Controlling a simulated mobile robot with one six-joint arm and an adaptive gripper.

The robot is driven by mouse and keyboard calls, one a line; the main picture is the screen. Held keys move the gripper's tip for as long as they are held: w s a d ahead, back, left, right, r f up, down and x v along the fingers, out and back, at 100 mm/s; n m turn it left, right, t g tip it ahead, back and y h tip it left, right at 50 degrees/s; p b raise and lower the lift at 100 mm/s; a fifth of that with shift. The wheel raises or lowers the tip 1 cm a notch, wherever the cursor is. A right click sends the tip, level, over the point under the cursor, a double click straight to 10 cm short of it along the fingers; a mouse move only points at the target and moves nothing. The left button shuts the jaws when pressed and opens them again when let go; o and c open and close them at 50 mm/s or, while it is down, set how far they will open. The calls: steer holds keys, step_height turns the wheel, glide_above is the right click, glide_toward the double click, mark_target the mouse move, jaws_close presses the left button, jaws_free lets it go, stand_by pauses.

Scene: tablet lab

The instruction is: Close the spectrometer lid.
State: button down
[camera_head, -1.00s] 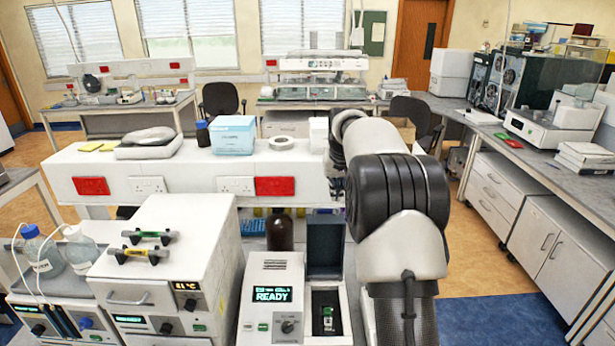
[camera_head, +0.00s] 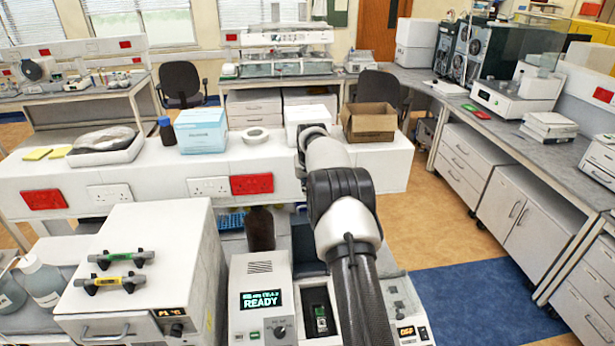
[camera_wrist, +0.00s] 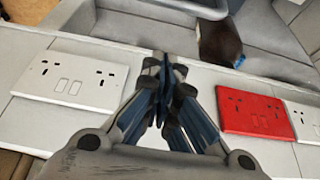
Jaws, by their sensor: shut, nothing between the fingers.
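The white spectrometer (camera_head: 257,272) stands at the front of the bench in the head view, its screen reading READY. Its dark lid (camera_head: 304,240) stands open, upright behind the sample well (camera_head: 319,312). A small item with a green mark sits in the well. My arm covers the right side of the lid and part of the well. My gripper (camera_wrist: 161,70) is shut and empty in the wrist view, in front of a white panel with sockets. In the head view my gripper is hidden behind my arm. The lid cannot be made out in the wrist view.
A white oven-like box (camera_head: 150,262) with two handled tools stands left of the spectrometer. A dark bottle (camera_head: 260,228) stands behind it. The raised white shelf (camera_head: 150,180) crosses behind, carrying a blue box (camera_head: 201,131) and an open carton (camera_head: 369,122). Another instrument (camera_head: 407,318) sits right of my arm.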

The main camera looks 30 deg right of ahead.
steer(key=shift+s+a+f, duration=0.2)
steer(key=shift+s+a, duration=0.2)
steer(key=shift+s, duration=0.4)
steer(key=shift+s+a+f, duration=0.2)
steer(key=shift+s+a, duration=0.2)
steer(key=shift+s, duration=0.4)
steer(key=shift+s+f+b, duration=0.1)
steer(key=shift+b, duration=0.2)
